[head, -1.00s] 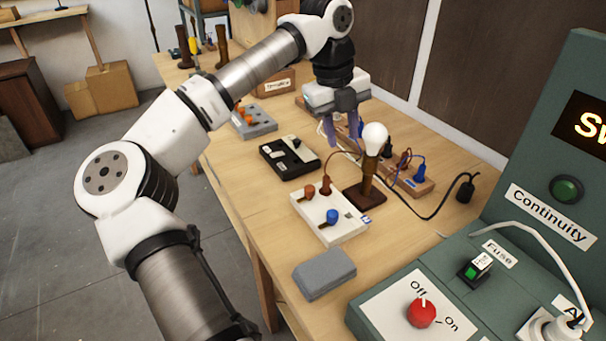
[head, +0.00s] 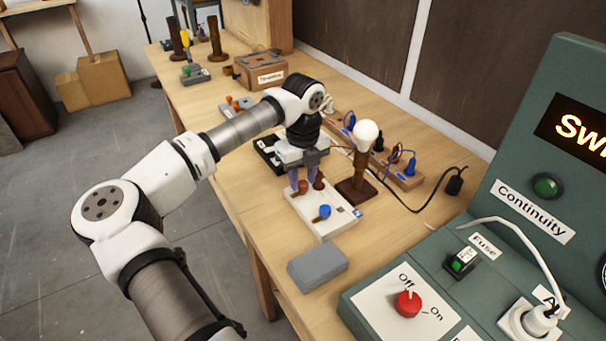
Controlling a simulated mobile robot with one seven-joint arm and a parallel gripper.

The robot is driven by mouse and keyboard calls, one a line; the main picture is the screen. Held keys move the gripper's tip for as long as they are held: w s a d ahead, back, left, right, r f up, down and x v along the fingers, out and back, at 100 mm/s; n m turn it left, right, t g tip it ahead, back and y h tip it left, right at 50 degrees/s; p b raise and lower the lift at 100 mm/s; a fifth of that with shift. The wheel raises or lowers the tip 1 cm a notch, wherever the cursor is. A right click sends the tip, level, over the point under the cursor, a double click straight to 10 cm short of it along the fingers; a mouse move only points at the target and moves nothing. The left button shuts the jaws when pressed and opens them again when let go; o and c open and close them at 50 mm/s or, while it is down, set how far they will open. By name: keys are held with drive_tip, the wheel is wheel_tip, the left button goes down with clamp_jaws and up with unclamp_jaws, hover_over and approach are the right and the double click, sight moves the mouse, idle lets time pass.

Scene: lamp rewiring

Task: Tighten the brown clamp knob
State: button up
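The brown clamp knob (head: 302,188) stands on the white block (head: 321,232), near its far left corner. A brown plug (head: 319,182) is just right of it, and a blue knob (head: 323,212) sits nearer on the same block. My gripper (head: 303,181) points down over the far end of the block. Its two purple fingers are apart, with the brown clamp knob at or just below their tips. I cannot tell whether either finger touches the knob. The wrist and fingers hide part of the black-and-white block (head: 262,147) behind.
A lamp with a white bulb (head: 366,134) stands on a brown base close to the right of my gripper. A wooden strip with blue plugs (head: 408,180) lies behind it. A grey box (head: 317,267) and the green test panel (head: 369,316) are nearer.

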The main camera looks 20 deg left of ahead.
drive_tip(key=shift+f, duration=0.35)
drive_tip(key=shift+c, duration=0.4)
clamp_jaws()
